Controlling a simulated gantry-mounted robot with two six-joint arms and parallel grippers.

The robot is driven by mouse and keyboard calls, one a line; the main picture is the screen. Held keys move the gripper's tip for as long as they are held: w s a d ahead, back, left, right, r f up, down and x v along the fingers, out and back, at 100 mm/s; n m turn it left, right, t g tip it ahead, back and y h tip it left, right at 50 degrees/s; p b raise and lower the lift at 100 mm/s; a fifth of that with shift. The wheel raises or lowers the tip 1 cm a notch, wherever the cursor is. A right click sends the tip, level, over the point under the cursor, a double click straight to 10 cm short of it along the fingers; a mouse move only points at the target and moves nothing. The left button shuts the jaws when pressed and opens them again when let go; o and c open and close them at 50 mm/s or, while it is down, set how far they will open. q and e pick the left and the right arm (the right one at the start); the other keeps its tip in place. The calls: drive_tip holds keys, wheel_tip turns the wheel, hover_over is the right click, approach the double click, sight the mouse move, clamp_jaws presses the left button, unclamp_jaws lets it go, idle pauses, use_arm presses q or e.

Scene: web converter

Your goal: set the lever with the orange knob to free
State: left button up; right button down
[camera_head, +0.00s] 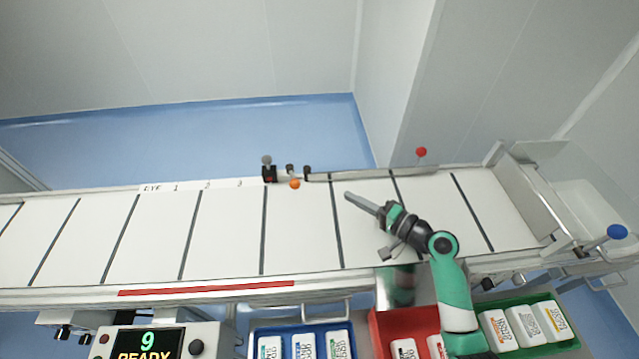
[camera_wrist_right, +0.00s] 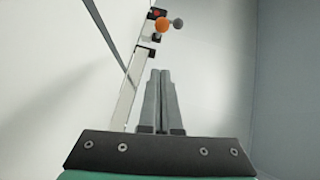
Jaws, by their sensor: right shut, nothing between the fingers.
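The lever's orange knob (camera_head: 294,184) shows at the far rail of the white web table in the head view, right of a black block with a grey knob (camera_head: 267,160). In the right wrist view the orange knob (camera_wrist_right: 163,25) is beyond the fingertips, beside the grey knob (camera_wrist_right: 179,24). My right gripper (camera_head: 348,195) is shut and empty, its fingers pointing left toward the orange knob with a clear gap between. The shut fingers also show in the right wrist view (camera_wrist_right: 160,75). Any markings at the lever are too small to read. My left gripper is not in view.
A red knob (camera_head: 421,152) stands on the far rail at the right, and a blue knob (camera_head: 617,232) at the right end. Green (camera_head: 566,338), red (camera_head: 376,322) and blue trays with packages line the near side. A display (camera_head: 148,343) reads 9 READY.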

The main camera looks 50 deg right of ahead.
drive_tip(key=shift+w+d+f, duration=0.1)
drive_tip(key=shift+w+d, duration=0.05)
drive_tip(key=shift+w, duration=0.1)
drive_tip(key=b, duration=0.3)
approach(298, 187)
drive_tip(key=w+d, duration=0.4)
drive_tip(key=shift+d+f, duration=0.15)
drive_tip(key=shift+d, duration=0.25)
drive_tip(key=w+a, duration=0.2)
drive_tip(key=shift+w+a+f, duration=0.25)
drive_tip(key=shift+w, duration=0.1)
drive_tip(key=shift+w+a, duration=0.2)
drive_tip(key=shift+w, duration=0.05)
drive_tip(key=shift+w+a+p, duration=0.2)
drive_tip(key=shift+a+p, duration=0.4)
drive_tip(key=shift+a, duration=0.65)
